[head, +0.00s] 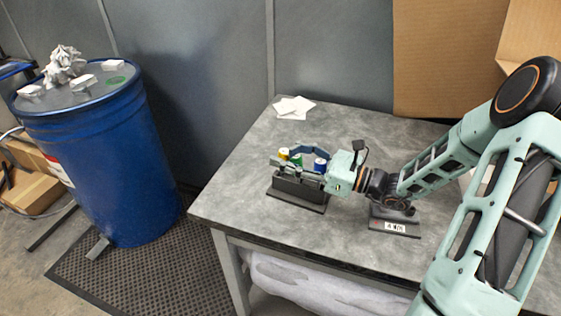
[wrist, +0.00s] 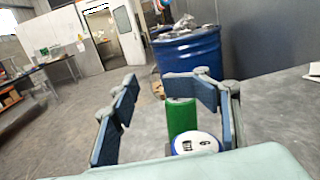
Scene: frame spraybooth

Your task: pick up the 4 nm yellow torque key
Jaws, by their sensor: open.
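The yellow key (head: 284,153) shows its top at the left end of a small dark rack (head: 300,190) on the grey table. A green key (head: 296,160) and a blue key with a white top (head: 320,164) stand to its right. My gripper (head: 290,157) is open and low over the rack, pointing left, with its fingers around the keys. In the wrist view the green key (wrist: 182,117) stands between the spread fingers (wrist: 165,78), nearer the right one. The blue key's white top (wrist: 195,145) is closer to the palm. The yellow key does not show there.
A dark stand with a white label (head: 395,227) sits under my wrist. White papers (head: 293,107) lie at the table's back. A blue drum (head: 95,150) stands left of the table (head: 240,185). Cardboard (head: 445,60) leans behind. The table's left part is clear.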

